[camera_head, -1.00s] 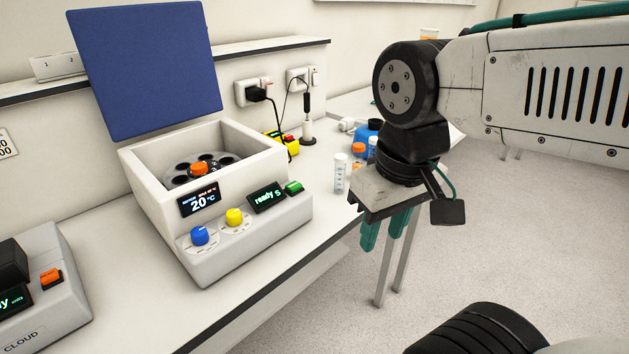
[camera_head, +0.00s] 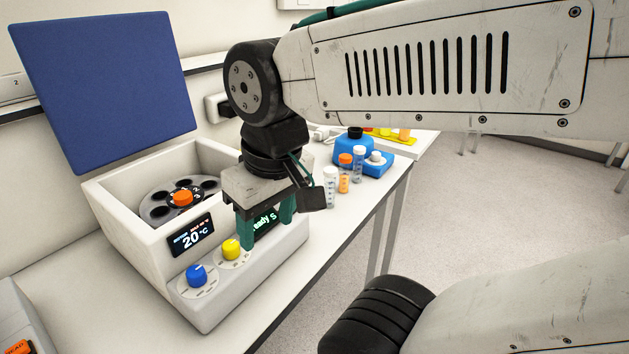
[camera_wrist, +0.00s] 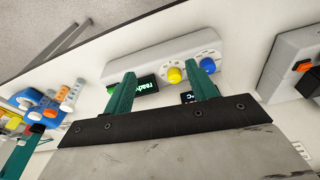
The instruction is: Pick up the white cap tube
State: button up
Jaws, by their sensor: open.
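A clear tube with a white cap (camera_head: 330,188) stands upright on the bench, right of the centrifuge-like machine. A second pale tube with a white cap (camera_head: 358,165) stands just behind it to the right. A tube with an orange cap (camera_head: 345,172) stands between them. My gripper (camera_head: 266,230) is open and empty, pointing down in front of the machine's control panel, left of the tubes. In the wrist view my gripper (camera_wrist: 164,80) frames the panel.
The machine (camera_head: 130,215) has its blue lid (camera_head: 105,85) raised and an orange knob inside. A blue device (camera_head: 375,165) stands behind the tubes. The bench's front edge runs close to the tubes. Another device (camera_wrist: 295,65) is at the wrist view's right.

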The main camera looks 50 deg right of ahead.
jog(key=w+d+r+m+t, duration=0.2)
jog(key=w+d+r+m, duration=0.15)
jog(key=w, duration=0.45)
jog(key=m+g, duration=0.4)
jog(key=m, duration=2.4)
send_over(330, 182)
jog(key=w, duration=0.2)
notch_tip(330, 182, down, 8)
jog(key=shift+s+d+f, duration=0.1)
jog(key=shift+s+f, duration=0.05)
jog(key=shift+f, duration=0.1)
jog(key=shift+s+d+f+m, duration=0.1)
jog(key=shift+d+f+m, duration=0.1)
jog(key=shift+f+m, duration=0.15)
jog(key=f, duration=0.7)
jog(key=shift+s+d+f, duration=0.15)
jog(key=shift+s+d, duration=0.1)
jog(key=shift+d, duration=0.05)
jog(key=c, duration=1.1)
